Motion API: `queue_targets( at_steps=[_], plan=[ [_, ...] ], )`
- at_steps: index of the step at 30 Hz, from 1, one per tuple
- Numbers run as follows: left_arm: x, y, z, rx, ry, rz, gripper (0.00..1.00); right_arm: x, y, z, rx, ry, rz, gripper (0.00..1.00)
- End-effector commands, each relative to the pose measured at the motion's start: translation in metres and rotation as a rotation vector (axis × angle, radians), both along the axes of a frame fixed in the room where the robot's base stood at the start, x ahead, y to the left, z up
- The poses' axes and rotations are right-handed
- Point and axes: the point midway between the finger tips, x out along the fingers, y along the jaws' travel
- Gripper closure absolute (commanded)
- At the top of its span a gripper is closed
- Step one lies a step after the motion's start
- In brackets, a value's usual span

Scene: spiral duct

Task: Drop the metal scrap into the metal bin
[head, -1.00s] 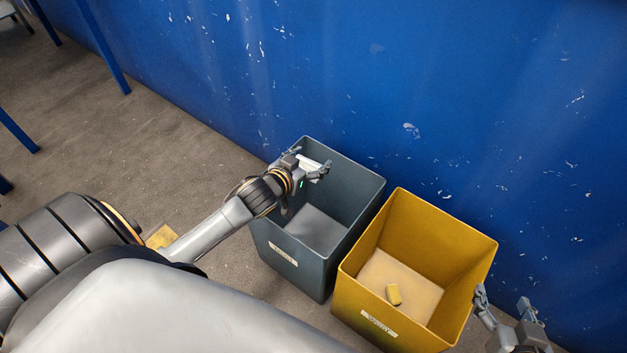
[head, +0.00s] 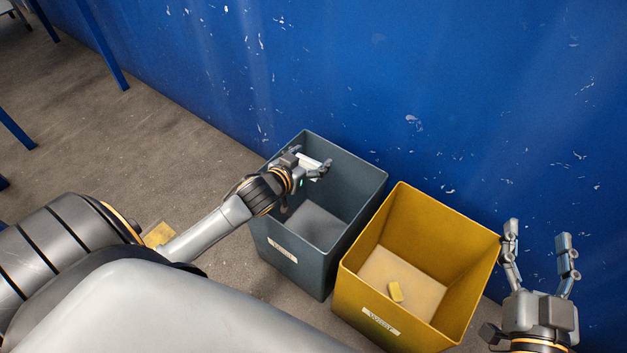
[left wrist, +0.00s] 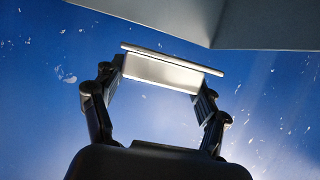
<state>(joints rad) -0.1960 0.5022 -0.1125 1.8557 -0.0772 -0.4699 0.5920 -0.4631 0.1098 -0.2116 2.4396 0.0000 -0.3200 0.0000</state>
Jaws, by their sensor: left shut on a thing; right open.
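The metal scrap (left wrist: 163,72) is a pale silver piece with a flange, held between the two fingers of my left gripper (left wrist: 155,95) in the left wrist view. In the head view my left gripper (head: 308,165) is shut on it over the upper left part of the grey metal bin (head: 345,228), inside its rim outline. The bin's label is too small to read surely. My right gripper (head: 540,250) is open and empty, right of the yellow bin.
A blue wall (head: 450,90) rises close behind both bins. Bare floor (head: 110,130) lies to the left, with blue legs at the upper left.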

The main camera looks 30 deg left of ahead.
Motion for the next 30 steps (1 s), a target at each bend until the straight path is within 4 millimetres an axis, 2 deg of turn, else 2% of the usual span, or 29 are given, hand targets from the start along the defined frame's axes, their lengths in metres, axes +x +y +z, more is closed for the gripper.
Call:
queue_targets(
  at_steps=[7,8,11,12,23,26,30],
  plan=[
    [0.0,0.0,0.0,0.0,-0.001,0.0,0.58,0.0,0.0,0.001,0.001,-0.004,0.0,0.37],
    [0.0,0.0,0.0,0.0,-0.001,0.0,0.24,0.0,0.0,0.001,0.001,-0.004,0.0,0.37],
    [0.0,0.0,0.0,0.0,-0.001,0.0,0.04,0.0,0.0,0.001,0.001,-0.004,0.0,0.37],
    [0.0,0.0,0.0,0.0,-0.001,0.0,0.0,0.0,0.0,0.001,0.001,-0.004,0.0,0.37],
    [-0.001,0.0,0.0,0.0,0.0,0.0,0.0,0.0,0.0,0.0,0.001,-0.003,0.0,0.37],
    [-0.007,0.0,0.003,-0.001,0.0,0.0,0.0,0.0,0.0,0.0,0.001,-0.003,0.0,0.37],
    [-0.029,-0.001,0.011,-0.002,0.001,-0.001,0.0,0.0,0.0,0.0,0.001,-0.003,0.0,0.37]
  ],
)
